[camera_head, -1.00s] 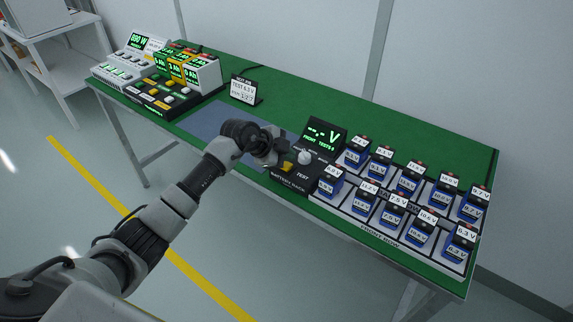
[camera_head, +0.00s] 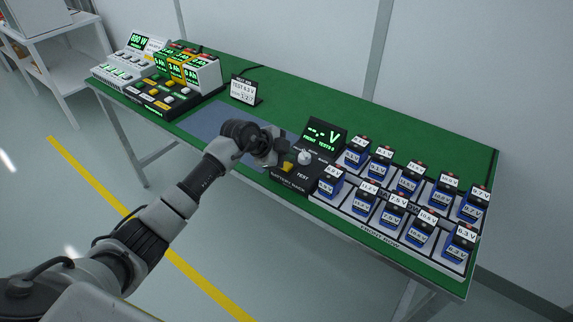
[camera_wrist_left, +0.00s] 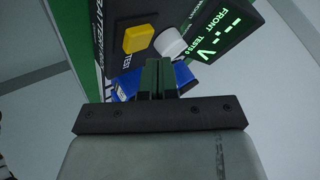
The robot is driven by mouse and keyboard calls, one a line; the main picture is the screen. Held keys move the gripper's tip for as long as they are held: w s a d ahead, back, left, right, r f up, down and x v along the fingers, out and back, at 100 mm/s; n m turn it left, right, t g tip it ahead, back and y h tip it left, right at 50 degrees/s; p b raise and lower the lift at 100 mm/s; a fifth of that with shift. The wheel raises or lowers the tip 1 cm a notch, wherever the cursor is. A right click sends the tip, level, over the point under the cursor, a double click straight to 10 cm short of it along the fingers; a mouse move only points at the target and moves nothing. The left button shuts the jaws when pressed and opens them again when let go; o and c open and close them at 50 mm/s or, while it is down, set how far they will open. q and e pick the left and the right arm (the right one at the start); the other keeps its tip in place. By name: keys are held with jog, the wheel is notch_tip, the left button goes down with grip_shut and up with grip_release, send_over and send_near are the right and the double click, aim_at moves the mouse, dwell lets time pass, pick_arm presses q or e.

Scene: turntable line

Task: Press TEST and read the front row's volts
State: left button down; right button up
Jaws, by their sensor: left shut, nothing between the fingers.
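The battery rack tester's TEST button (camera_head: 287,167) is a yellow square on a black panel. It also shows in the left wrist view (camera_wrist_left: 138,39). A pale round knob (camera_head: 304,158) sits beside it. The display (camera_head: 323,137) shows dashes and V, with FRONT and TESTS 0 under them. The front row of blue batteries (camera_head: 363,205) stands in the rack, with volt labels above them. My left gripper (camera_head: 282,148) is shut and empty, just left of the panel and apart from the button as far as I can tell. My right gripper is not in view.
A back row of labelled batteries (camera_head: 408,184) stands behind the front row. A card (camera_head: 244,91) reading TEST 6.3 V stands mid-table. A charger unit (camera_head: 170,75) with green displays is at the far left. A blue-grey mat (camera_head: 215,118) lies clear on the green table.

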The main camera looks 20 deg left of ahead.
aim_at(286, 166)
pick_arm(q)
jog(key=shift+f, duration=0.15)
dwell(0.4)
jog(key=shift+f, duration=0.25)
jog(key=shift+f, duration=0.45)
dwell(0.6)
dwell(0.3)
jog(key=shift+r+p, duration=0.9)
jog(key=shift+p, duration=0.35)
notch_tip(286, 166, up, 5)
jog(key=p, duration=0.5)
jog(key=shift+p, duration=0.4)
